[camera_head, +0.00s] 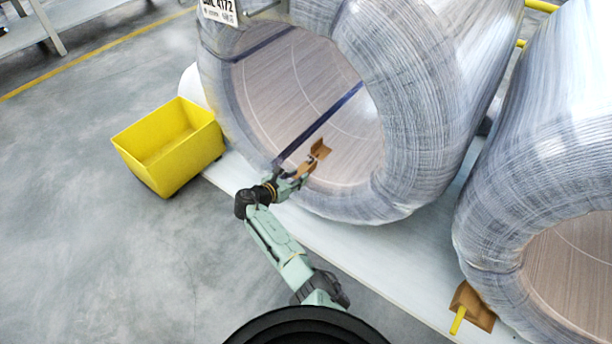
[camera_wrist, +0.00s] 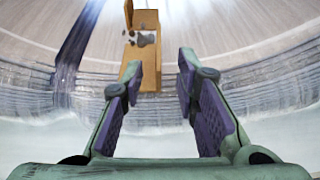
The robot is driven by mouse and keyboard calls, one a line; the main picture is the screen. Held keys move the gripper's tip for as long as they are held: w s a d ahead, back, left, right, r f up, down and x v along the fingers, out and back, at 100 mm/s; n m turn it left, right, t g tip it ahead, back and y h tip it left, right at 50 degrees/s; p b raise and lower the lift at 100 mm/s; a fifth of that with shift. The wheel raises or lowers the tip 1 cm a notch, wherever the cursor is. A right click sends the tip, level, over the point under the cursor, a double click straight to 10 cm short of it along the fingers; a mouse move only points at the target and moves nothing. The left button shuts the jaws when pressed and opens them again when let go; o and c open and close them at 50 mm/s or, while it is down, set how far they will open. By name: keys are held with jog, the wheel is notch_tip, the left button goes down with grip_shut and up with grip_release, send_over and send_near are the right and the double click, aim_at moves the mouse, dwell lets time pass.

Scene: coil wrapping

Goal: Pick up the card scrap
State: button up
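The card scrap (camera_head: 320,150) is a brown, folded piece at the lower inside of the near coil's opening. In the wrist view the card scrap (camera_wrist: 146,48) stands straight ahead, with an upright face and a bent top; small dark and grey marks show near the fold. My gripper (camera_head: 301,172) reaches the lower lip of the coil, close to the scrap. In the wrist view my gripper (camera_wrist: 159,70) is open, its purple-padded fingers apart. The scrap's lower end shows between the fingertips, nearer the left one, which partly overlaps it. I cannot tell whether they touch.
The wrapped coil (camera_head: 415,90) surrounds the scrap, with a dark strap (camera_head: 325,118) across its opening. A second coil (camera_head: 540,170) stands right, with a brown block (camera_head: 478,305) at its foot. A yellow bin (camera_head: 180,160) is at left. Grey floor (camera_head: 100,260) is clear.

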aim_at(303, 168)
jog(key=b+x, duration=0.4)
jog(key=b, duration=0.1)
jog(key=shift+a+f, duration=0.1)
jog(key=shift+f, duration=0.15)
jog(key=shift+w+d+b, duration=0.3)
jog(key=shift+w+b, duration=0.15)
jog(key=shift+b, duration=0.15)
jog(key=shift+r, duration=0.15)
jog(key=shift+c, duration=0.3)
grip_shut()
